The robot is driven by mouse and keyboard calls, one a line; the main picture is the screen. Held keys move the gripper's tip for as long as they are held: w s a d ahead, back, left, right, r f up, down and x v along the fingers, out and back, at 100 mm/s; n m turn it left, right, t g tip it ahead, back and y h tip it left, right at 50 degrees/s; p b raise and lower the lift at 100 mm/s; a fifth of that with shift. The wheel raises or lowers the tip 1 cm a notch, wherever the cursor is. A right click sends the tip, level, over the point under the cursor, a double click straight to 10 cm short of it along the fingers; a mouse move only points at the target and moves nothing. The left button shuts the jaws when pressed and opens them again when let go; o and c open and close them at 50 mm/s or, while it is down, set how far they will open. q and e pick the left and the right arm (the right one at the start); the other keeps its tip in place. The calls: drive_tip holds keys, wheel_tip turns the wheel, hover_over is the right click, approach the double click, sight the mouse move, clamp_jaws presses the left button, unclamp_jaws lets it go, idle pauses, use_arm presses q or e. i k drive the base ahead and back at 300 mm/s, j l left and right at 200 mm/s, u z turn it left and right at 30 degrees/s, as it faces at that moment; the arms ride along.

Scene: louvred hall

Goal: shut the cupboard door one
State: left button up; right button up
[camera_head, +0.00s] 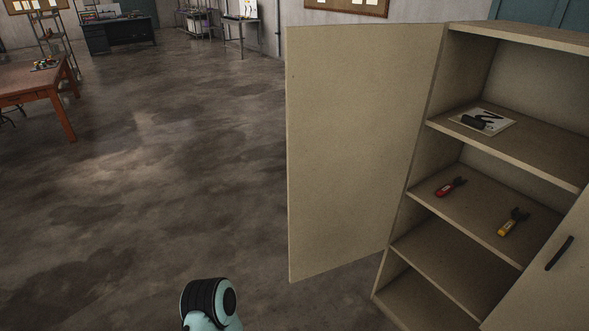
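A beige cupboard (437,181) stands at the right with its front open on the left half. Its left door (355,150) is swung wide open out to the left, its broad face towards me. No label shows which door is door one. A teal and black link of my arm (207,303) shows at the bottom, apart from the door in the picture. Neither gripper is in view.
On the shelves lie a white card with a dark object (483,121), a red-handled tool (450,187) and a yellow-handled tool (513,222). The floor left of the open door is clear. A reddish-brown table (35,82) stands far left.

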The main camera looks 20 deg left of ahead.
sight(356, 94)
drive_tip(key=i+j+u, duration=0.25)
drive_tip(key=u, duration=0.15)
drive_tip(key=i+j+u, duration=0.25)
drive_tip(key=u, duration=0.15)
drive_tip(key=i+u, duration=0.35)
drive_tip(key=i+j+z, duration=0.1)
drive_tip(key=i+z, duration=0.3)
drive_tip(key=i+j+z, duration=0.15)
drive_tip(key=z, duration=0.3)
drive_tip(key=i+j+z, duration=0.5)
drive_tip(key=z, duration=0.35)
drive_tip(key=j+z, duration=0.2)
drive_tip(key=z, duration=0.25)
drive_tip(key=j+z, duration=0.25)
drive_tip(key=z, duration=0.2)
drive_tip(key=j+z, duration=0.6)
drive_tip(key=k+j+z, duration=0.3)
drive_tip(key=k+j, duration=0.35)
drive_tip(key=j, duration=0.15)
